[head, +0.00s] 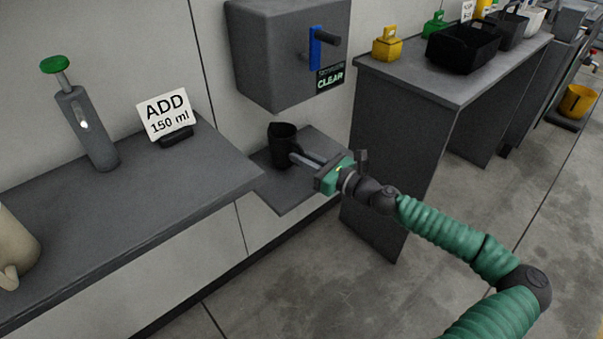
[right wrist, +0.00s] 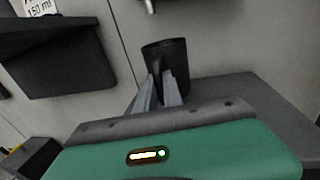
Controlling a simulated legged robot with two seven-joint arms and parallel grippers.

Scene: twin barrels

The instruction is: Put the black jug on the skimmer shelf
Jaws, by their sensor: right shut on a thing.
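The black jug (head: 284,143) is upright at the low grey shelf (head: 292,189) under the wall box with the blue lever; I take this as the skimmer shelf. Its base appears at the shelf's surface, but I cannot tell whether it touches or hovers slightly above. My right gripper (head: 300,159) reaches in from the right and is shut on the jug's handle side. In the right wrist view the fingers (right wrist: 160,92) close at the handle of the jug (right wrist: 176,58), with the grey shelf (right wrist: 225,92) around and behind. My left gripper is not in view.
The grey box (head: 270,50) with a blue lever (head: 316,48) and a "CLEAR" sign hangs just above. A counter at left holds a green-topped dispenser (head: 88,125) and an "ADD 150 ml" sign (head: 166,115). A right-hand table holds a black bin (head: 463,49) and a yellow container (head: 387,44).

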